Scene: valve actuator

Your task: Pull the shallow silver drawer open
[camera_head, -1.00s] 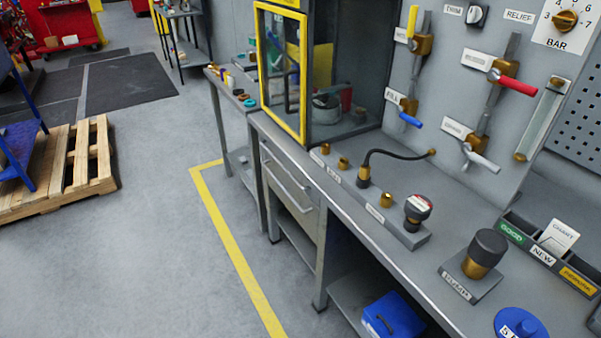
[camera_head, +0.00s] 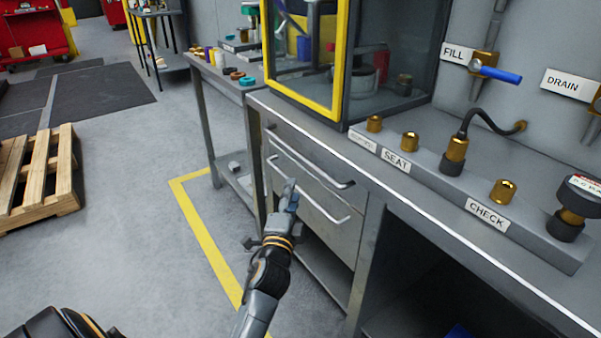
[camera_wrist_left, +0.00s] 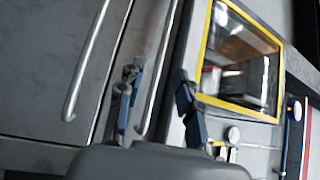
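The shallow silver drawer (camera_head: 335,169) is the upper one under the bench top, and its front looks flush. Its bar handle (camera_head: 305,159) runs along the front. A deeper drawer (camera_head: 325,232) with its own handle (camera_head: 318,205) lies below. My left gripper (camera_head: 289,190) is in front of the drawers, over the lower handle in the head view. In the left wrist view its two fingers (camera_wrist_left: 157,76) are apart, with the upper handle (camera_wrist_left: 163,58) showing between them. I cannot tell whether they touch it. The lower handle (camera_wrist_left: 88,62) is to the left there. My right gripper is not in view.
A yellow-framed cabinet (camera_head: 341,70) stands on the bench top above the drawers. A labelled fitting rack (camera_head: 440,185) sits along the bench. A side table (camera_head: 205,75) stands to the left. The floor in front is open, with a pallet (camera_head: 40,170) farther left.

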